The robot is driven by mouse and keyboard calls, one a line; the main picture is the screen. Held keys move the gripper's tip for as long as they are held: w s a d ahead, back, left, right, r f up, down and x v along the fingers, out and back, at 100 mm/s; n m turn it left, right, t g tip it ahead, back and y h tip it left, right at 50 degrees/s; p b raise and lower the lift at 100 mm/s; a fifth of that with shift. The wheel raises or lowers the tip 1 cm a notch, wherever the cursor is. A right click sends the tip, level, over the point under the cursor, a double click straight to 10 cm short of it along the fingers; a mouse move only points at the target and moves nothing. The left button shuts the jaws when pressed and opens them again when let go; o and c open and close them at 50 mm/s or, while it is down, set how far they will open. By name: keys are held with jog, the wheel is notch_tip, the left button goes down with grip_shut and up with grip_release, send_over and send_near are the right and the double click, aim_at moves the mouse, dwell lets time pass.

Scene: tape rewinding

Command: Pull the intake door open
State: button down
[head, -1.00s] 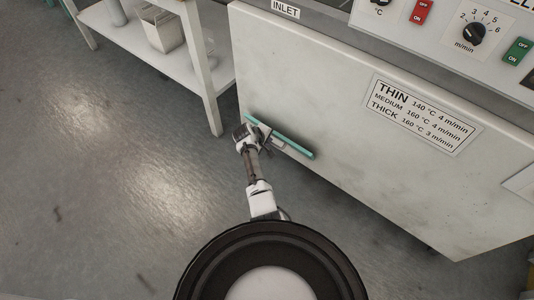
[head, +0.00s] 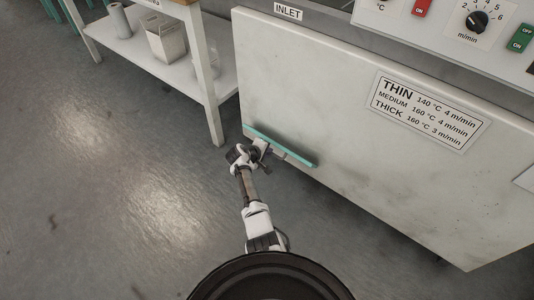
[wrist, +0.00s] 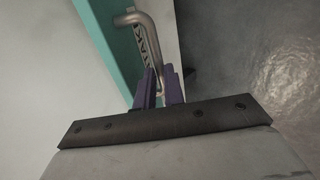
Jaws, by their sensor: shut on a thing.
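The intake door appears as a teal strip (head: 290,153) low on the left end of the pale machine front. In the head view my gripper (head: 262,147) is at the teal strip's left half. How far the door is open cannot be told.
The machine front (head: 330,120) rises behind the door, with an INLET label (head: 288,11) and a settings sign (head: 427,112). A white shelf table (head: 160,60) with a bin (head: 168,42) stands at the upper left. The grey floor (head: 120,190) at left is clear.

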jog(key=c, duration=1.5)
grip_release()
jog(key=shift+r, duration=0.1)
